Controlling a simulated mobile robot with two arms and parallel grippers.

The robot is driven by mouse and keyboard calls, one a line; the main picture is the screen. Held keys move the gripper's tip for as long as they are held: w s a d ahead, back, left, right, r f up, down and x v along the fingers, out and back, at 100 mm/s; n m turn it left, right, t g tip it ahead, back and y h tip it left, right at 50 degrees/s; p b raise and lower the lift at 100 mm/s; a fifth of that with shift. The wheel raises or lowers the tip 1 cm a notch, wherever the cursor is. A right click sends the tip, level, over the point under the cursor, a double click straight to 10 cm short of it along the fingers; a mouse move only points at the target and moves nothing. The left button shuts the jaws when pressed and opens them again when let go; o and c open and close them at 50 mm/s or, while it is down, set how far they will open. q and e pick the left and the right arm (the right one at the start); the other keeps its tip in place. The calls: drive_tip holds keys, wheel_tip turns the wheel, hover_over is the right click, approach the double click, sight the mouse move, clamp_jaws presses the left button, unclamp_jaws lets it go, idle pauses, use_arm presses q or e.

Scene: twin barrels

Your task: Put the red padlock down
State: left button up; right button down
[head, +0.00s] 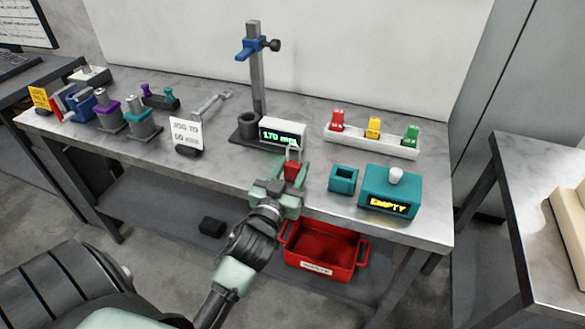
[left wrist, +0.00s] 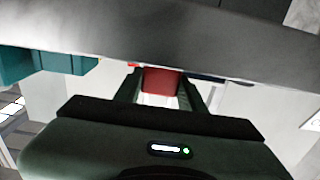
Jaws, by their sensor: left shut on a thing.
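The red padlock (head: 292,169) has a grey shackle pointing up in the head view. My left gripper (head: 288,180) is shut on its red body and holds it upright at the front edge of the grey workbench (head: 235,168), in front of the green-lit display. In the left wrist view the red body (left wrist: 160,82) sits between the two dark fingers of my left gripper (left wrist: 161,90). I cannot tell whether the padlock touches the bench top. My right gripper is not in view.
A teal open box (head: 343,179) and a teal box reading EMPTY (head: 391,190) stand right of the padlock. Behind are a display (head: 283,133) and a tray with red, yellow and green pieces (head: 371,140). A red bin (head: 325,250) sits below. A sign (head: 187,134) stands left.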

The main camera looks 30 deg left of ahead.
use_arm(q)
drive_tip(key=shift+f, duration=0.15)
drive_tip(key=o, duration=1.3)
